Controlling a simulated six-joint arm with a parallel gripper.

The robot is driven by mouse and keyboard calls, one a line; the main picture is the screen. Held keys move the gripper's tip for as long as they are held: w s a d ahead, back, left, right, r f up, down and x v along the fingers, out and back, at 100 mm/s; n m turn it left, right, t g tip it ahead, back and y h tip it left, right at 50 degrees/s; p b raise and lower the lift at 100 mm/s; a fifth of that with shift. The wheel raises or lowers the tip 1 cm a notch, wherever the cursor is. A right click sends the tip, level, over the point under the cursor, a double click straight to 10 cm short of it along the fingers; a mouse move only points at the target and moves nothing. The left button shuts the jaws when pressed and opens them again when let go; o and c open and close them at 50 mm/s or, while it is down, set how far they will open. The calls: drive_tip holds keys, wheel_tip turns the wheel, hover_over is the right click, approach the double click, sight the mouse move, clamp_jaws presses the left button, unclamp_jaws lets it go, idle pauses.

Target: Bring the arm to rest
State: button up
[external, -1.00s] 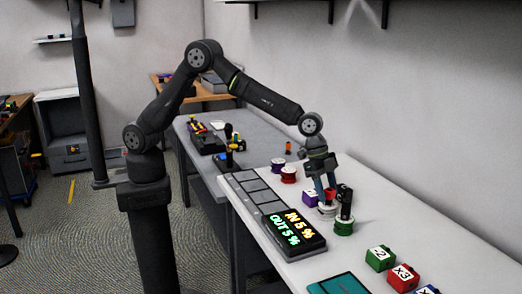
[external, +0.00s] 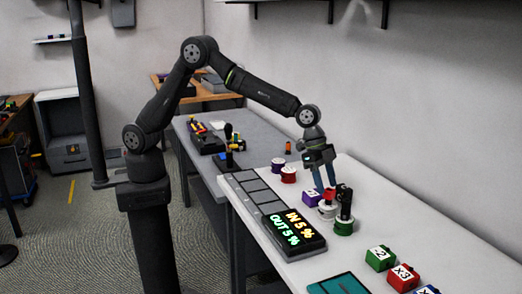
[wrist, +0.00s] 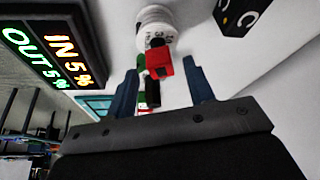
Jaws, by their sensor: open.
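My gripper (external: 326,185) is open and empty. It points down just above a white spool (external: 327,212) that carries a red connector (external: 329,196). In the wrist view the red connector (wrist: 163,63) shows between my two blue fingers, apart from both, with a black piece at its end. The white spool (wrist: 155,18) is beyond it. My arm reaches over the white table from the left, bent at the elbow.
A green spool (external: 344,228) with a black block stands close to the right. A purple cube (external: 310,197) is just left. A lit display (external: 292,233) lies at the table's near edge. Space above is clear.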

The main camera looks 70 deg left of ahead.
sight(328, 192)
drive_tip(key=x, duration=0.3)
drive_tip(key=shift+f, duration=0.4)
drive_tip(key=r, duration=0.3)
drive_tip(key=s+r, duration=0.1)
drive_tip(key=r, duration=0.1)
drive_tip(key=shift+d+r, duration=0.15)
drive_tip(key=shift+r, duration=0.1)
drive_tip(key=s+d+r, duration=0.2)
drive_tip(key=s+r, duration=0.4)
drive_tip(key=s, duration=0.4)
drive_tip(key=w+d+f+m+g, duration=0.1)
drive_tip(key=d+f+m, duration=0.15)
drive_tip(key=d, duration=0.55)
drive_tip(key=w+d+f+m+g, duration=0.1)
drive_tip(key=d+f+m, duration=0.15)
drive_tip(key=d, duration=0.55)
drive_tip(key=w+a+f, duration=0.1)
drive_tip(key=w+f, duration=0.3)
drive_tip(key=w, duration=0.3)
drive_tip(key=shift+a, duration=0.15)
drive_tip(key=s+r, duration=0.5)
drive_tip(key=s, duration=0.2)
drive_tip(key=a+r+n, duration=0.2)
drive_tip(key=a, duration=0.3)
drive_tip(key=shift+s+a+r+t, duration=0.25)
drive_tip(key=shift+s+a+t, duration=0.05)
drive_tip(key=shift+a+t, duration=0.1)
